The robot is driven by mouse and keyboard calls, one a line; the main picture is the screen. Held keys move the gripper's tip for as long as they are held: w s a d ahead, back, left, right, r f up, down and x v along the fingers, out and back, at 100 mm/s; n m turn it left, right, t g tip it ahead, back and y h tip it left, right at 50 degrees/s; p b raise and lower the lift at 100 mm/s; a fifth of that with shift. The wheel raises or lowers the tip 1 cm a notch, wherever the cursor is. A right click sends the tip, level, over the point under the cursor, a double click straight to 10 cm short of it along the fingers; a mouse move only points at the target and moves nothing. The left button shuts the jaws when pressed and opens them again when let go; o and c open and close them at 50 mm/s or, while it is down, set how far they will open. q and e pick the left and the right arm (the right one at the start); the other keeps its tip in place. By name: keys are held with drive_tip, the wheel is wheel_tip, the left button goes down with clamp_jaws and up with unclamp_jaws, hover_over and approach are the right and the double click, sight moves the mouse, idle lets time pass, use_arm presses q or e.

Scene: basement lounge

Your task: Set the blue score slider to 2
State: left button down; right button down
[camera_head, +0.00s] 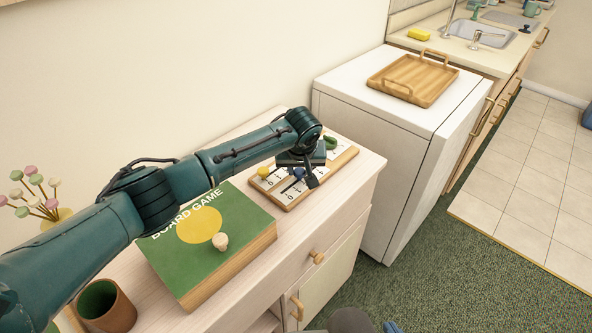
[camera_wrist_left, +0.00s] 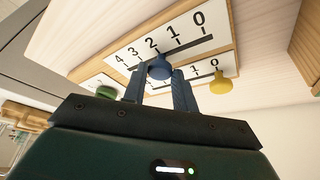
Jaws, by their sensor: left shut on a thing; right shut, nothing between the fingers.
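The score board (camera_head: 290,198) lies on the cabinet top, with white number strips and sliders. My left gripper (camera_head: 306,178) reaches down over it. In the left wrist view its fingers (camera_wrist_left: 166,88) are shut on the blue slider knob (camera_wrist_left: 160,68). The knob sits in its slot close below the printed 2 (camera_wrist_left: 150,43); it hides the slot there, so the exact mark is hard to read. The yellow slider (camera_wrist_left: 220,84) is near the 0 of another row. The green slider (camera_wrist_left: 107,91) is at the left, partly behind the gripper. My right gripper is not in view.
A green board game box (camera_head: 240,237) with a pale wooden piece on it lies beside the score board. A brown cup (camera_head: 105,306) stands at the front left. A white appliance (camera_head: 360,123) with a wooden tray (camera_head: 418,85) stands to the right.

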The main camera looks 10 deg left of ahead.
use_arm(q)
drive_tip(key=shift+a+r, duration=0.1)
drive_tip(key=c, duration=1.1)
unclamp_jaws()
drive_tip(key=v, duration=1.3)
drive_tip(key=shift+s, duration=0.1)
